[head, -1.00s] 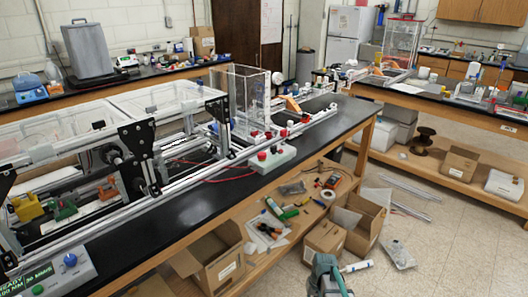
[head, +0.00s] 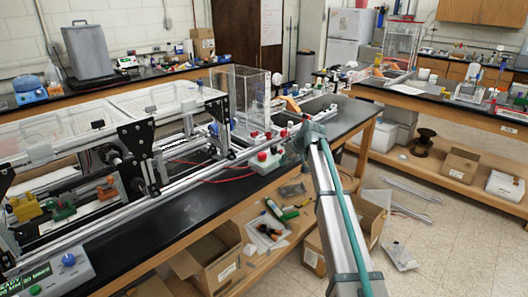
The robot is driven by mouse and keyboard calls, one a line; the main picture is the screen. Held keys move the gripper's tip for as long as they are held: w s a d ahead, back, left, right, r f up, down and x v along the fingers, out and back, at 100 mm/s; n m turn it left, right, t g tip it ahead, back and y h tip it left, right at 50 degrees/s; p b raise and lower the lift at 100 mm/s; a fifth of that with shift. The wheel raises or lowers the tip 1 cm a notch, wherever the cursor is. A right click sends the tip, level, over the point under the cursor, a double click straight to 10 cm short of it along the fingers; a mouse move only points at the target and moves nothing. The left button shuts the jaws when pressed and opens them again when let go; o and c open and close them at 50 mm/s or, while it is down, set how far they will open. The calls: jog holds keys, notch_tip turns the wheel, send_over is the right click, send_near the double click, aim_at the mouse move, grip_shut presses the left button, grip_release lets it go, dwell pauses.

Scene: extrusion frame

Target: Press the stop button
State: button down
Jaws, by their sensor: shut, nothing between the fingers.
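A small pale control box (head: 265,168) sits on the black bench near its front edge, left of my arm. No label is legible, so I cannot tell which is the stop button. A second control panel (head: 45,278) at the lower left has a green display, a blue knob and a green button. My arm rises from the bottom, its teal joint just right of the pale box. My gripper does not show.
The extrusion frame (head: 150,205) with clear covers fills the left of the bench (head: 205,208). A clear upright box (head: 250,95) stands behind the pale control box. Red cables lie left of it. Cardboard boxes (head: 218,262) and tools are on the shelf below.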

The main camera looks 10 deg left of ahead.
jog(key=w+a+r+n+y, duration=0.1)
jog(key=w+a+r+n, duration=0.1)
jog(key=r, duration=0.3)
jog(key=w+a+r+n+y, duration=0.1)
jog(key=w+r+n, duration=0.1)
jog(key=r, duration=0.3)
jog(key=shift+w+a, duration=0.35)
jog(key=shift+w, duration=0.35)
jog(key=shift+r+t, duration=0.1)
jog(key=shift+t, duration=0.2)
jog(key=p, duration=0.3)
send_over(264, 155)
notch_tip(264, 155, down, 7)
jog(key=shift+s+d+r, duration=0.1)
jog(key=shift+r, duration=0.05)
notch_tip(264, 155, down, 3)
jog(key=shift+f+p, duration=0.15)
jog(key=shift+p, duration=0.55)
jog(key=shift+f, duration=0.65)
